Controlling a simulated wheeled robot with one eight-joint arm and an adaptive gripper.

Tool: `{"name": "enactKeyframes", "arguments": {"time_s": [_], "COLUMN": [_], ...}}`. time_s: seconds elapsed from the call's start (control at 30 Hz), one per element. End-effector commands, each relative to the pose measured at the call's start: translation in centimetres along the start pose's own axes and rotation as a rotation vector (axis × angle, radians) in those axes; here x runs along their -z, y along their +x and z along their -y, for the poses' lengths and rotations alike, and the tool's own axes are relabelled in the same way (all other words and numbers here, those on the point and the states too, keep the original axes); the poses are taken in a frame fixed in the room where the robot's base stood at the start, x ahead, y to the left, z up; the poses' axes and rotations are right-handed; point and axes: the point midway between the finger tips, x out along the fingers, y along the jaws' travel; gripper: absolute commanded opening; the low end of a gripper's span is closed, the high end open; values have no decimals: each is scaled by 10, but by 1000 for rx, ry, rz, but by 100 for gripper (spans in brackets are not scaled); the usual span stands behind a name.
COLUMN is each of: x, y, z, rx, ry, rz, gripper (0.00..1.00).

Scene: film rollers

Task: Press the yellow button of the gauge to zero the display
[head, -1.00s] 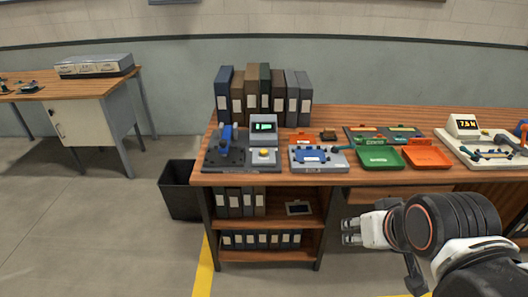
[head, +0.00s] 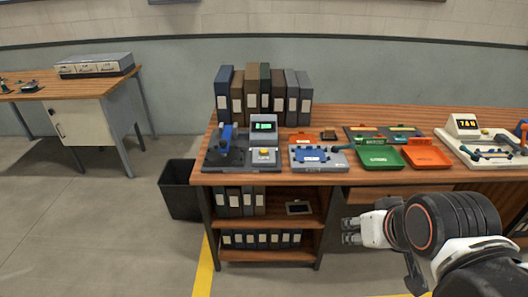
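The gauge (head: 263,129) stands on the wooden table near its left end in the head view. It is grey, with a lit green display in its upright part, too small to read surely. Its yellow button (head: 264,152) sits on the light panel below the display. The blue lever device (head: 226,148) is on a dark base just left of it. My gripper (head: 350,231) is at the lower right, in front of the table and well apart from the button. It points left and nothing shows between its fingers. How far they are open is unclear.
Right of the gauge lie a blue-grey fixture (head: 318,158), a green tray (head: 379,157) and an orange tray (head: 426,155). A second device with an orange display (head: 467,124) stands farther right. Binders (head: 264,95) stand behind the gauge. A black bin (head: 180,190) is left of the table.

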Motion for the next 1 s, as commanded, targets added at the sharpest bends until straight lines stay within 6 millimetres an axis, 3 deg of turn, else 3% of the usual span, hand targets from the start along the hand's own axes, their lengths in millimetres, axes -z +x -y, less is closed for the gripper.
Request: {"name": "enactKeyframes", "arguments": {"time_s": [0.03,0.2,0.23,1.0], "x": [0,0,0,0], "y": [0,0,0,0], "z": [0,0,0,0], "rx": [0,0,0,0], "ry": [0,0,0,0], "rz": [0,0,0,0], "gripper": [40,1,0,0]}}
